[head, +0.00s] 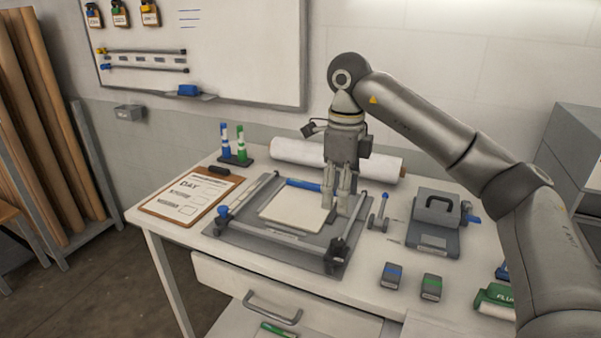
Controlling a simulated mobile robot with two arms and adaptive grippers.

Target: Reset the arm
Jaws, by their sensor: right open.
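My right gripper (343,199) points down over the right part of the calender press (275,250), a flat grey frame on the table. It is open, and nothing shows between its fingers. A pale square sheet (297,210) lies in the press next to the fingers. Whether the fingertips touch the press or the sheet I cannot tell. A blue bar (303,185) lies at the back of the press, partly hidden by the gripper. My right arm reaches in from the right. My left gripper is not in view.
A white roll (290,153) lies behind the gripper. A clipboard (190,196) and blue and green markers (240,143) in a stand are on the left.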

